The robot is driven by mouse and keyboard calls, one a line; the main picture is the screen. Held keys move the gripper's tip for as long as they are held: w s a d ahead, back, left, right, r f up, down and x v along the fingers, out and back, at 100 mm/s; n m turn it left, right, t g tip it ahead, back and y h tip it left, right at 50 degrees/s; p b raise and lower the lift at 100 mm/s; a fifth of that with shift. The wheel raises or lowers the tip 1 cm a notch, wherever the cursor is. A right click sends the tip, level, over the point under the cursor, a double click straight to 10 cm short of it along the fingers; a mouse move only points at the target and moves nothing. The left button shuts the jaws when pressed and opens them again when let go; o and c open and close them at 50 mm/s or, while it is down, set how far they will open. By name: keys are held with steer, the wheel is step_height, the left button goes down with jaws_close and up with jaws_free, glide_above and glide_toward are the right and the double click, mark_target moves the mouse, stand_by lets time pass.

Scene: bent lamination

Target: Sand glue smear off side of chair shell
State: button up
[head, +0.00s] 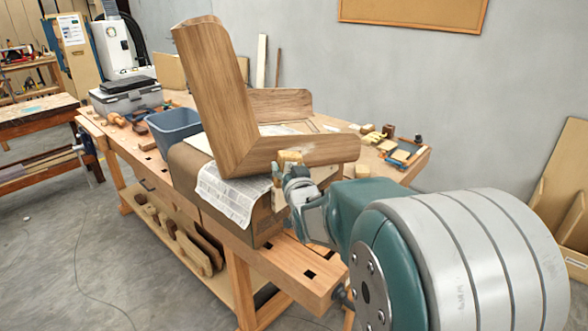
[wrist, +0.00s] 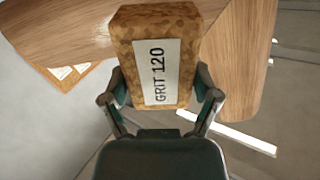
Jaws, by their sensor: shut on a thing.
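The wooden chair shell (head: 222,95) stands on newspaper on the workbench, with its tall back at the left and a lower side running right. A pale whitish patch (head: 292,158) shows on that lower side, possibly the glue smear. My gripper (head: 291,178) is shut on a sanding block (wrist: 160,55), a brown cork-like block labelled GRIT 120. The block also shows in the head view (head: 289,157) right at the shell's lower side. I cannot tell whether it touches the wood. In the wrist view the shell's wood (wrist: 236,60) lies behind the block.
The newspaper (head: 232,192) drapes over a brown support (head: 190,168) on the workbench (head: 285,268). A blue bin (head: 173,127) and a grey case (head: 127,97) stand behind at left. Small blocks and clamps (head: 400,150) lie at the bench's right end.

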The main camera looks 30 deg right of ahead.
mark_target(319, 144)
steer(key=shift+x, duration=2.95)
steer(key=shift+x, duration=0.95)
steer(key=shift+s+d+f, duration=0.1)
steer(key=shift+s+d, duration=0.25)
steer(key=shift+d, duration=0.6)
steer(key=shift+s+d, duration=0.25)
steer(key=shift+d, duration=0.6)
steer(key=shift+s+d, duration=0.25)
steer(key=shift+d, duration=0.9)
steer(key=shift+s+d, duration=0.25)
steer(key=shift+d, duration=0.9)
steer(key=shift+s+d, duration=0.3)
steer(key=shift+d, duration=0.85)
steer(key=shift+w, duration=0.15)
steer(key=shift+w+a, duration=0.4)
steer(key=shift+a, duration=1.35)
steer(key=shift+w+a, duration=0.45)
steer(key=shift+a, duration=1.25)
steer(key=shift+w+a, duration=0.4)
steer(key=shift+a, duration=1.35)
